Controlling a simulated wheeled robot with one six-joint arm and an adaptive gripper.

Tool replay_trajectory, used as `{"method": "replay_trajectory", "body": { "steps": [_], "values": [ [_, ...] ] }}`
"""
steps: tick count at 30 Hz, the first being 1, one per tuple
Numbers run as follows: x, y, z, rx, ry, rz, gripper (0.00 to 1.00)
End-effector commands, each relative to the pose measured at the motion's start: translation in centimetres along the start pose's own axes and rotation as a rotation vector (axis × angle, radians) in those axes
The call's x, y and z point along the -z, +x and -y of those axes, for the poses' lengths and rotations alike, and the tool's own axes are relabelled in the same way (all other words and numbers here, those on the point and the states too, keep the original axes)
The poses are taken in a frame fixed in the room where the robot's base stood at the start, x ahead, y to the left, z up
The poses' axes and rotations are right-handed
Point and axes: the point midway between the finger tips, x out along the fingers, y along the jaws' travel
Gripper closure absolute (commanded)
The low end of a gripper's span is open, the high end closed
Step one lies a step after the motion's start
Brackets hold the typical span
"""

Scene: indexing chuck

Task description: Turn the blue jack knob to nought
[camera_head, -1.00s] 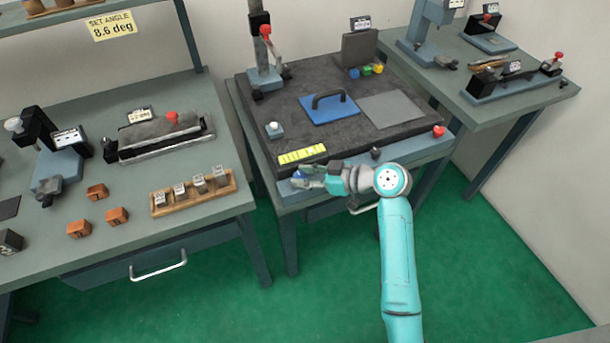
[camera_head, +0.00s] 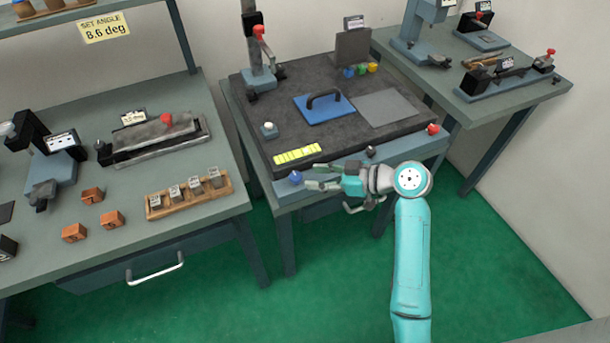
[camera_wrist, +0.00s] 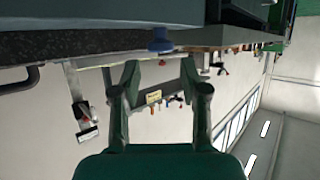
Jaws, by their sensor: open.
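The blue jack knob (camera_head: 295,178) sits on the front edge of the middle bench, at the left front corner of the dark plate. It also shows in the wrist view (camera_wrist: 160,40), at the top, ahead of the fingers and seen from the side. My gripper (camera_head: 312,177) is open and empty, just right of the knob with a small gap between them. In the wrist view my gripper (camera_wrist: 158,82) has its two fingers spread apart with nothing between them. Any mark or reading on the knob is too small to tell.
The dark surface plate (camera_head: 350,150) carries a yellow strip (camera_head: 298,154), a blue plate with a handle (camera_head: 325,109) and a grey pad. A black knob (camera_head: 370,151) and a red knob (camera_head: 433,129) stand along the same front edge. The left bench holds a wooden block rack (camera_head: 188,198).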

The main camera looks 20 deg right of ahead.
Motion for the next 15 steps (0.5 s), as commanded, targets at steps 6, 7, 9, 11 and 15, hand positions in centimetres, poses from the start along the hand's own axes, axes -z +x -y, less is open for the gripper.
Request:
{"method": "replay_trajectory", "body": {
  "steps": [6, 7, 9, 11, 15],
  "values": [
    [-0.1, -4.2, -0.1, -0.003, 0.001, 0.000, 0.56],
    [-0.1, -4.6, -0.1, -0.002, 0.001, 0.000, 0.56],
    [-0.1, -5.5, -0.1, -0.003, 0.001, 0.000, 0.56],
    [-0.1, -6.0, 0.0, -0.001, 0.001, 0.000, 0.56],
    [-0.1, -6.6, 0.0, 0.000, 0.001, 0.000, 0.56]
  ]
}}
